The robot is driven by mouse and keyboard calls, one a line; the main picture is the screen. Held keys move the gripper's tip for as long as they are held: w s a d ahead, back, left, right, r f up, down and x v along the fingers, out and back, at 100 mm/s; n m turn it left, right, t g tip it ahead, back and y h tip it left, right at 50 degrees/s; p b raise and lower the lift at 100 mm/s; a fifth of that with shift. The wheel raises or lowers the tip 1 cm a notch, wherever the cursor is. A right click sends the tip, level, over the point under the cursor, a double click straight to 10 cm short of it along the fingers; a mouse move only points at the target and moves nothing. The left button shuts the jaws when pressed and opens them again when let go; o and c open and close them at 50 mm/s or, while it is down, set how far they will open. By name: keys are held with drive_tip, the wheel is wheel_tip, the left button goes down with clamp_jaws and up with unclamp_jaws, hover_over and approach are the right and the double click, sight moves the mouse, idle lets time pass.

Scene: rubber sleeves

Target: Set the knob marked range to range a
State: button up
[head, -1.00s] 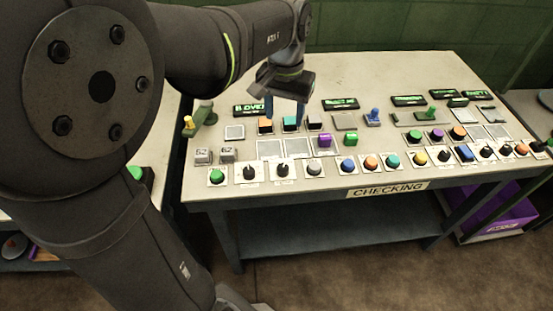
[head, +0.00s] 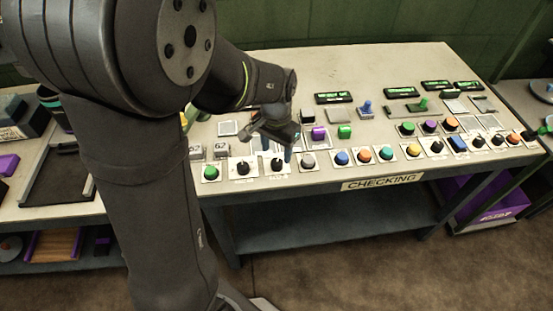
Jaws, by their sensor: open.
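My gripper (head: 289,150) is open and empty, pointing down over the front left part of the panel table. Its blue fingers are partly hidden behind its dark body. A black knob (head: 277,165) on a white plate sits just below and left of the fingertips. They look apart, but the gap is hard to judge. Another black knob (head: 243,167) sits to its left. More black knobs, such as one (head: 437,147), stand farther right. The labels under the knobs are too small to read, so I cannot tell which is marked range or where its pointer stands.
A green button (head: 210,173) is at the left end of the front row. A grey knob (head: 308,161) and a blue button (head: 342,158) are right of the gripper. The back of the table (head: 375,68) is clear.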

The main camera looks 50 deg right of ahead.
sight(277, 162)
wheel_tip(277, 162, down, 5)
drive_tip(key=shift+r, duration=0.1)
idle(0.3)
drive_tip(key=c, duration=1)
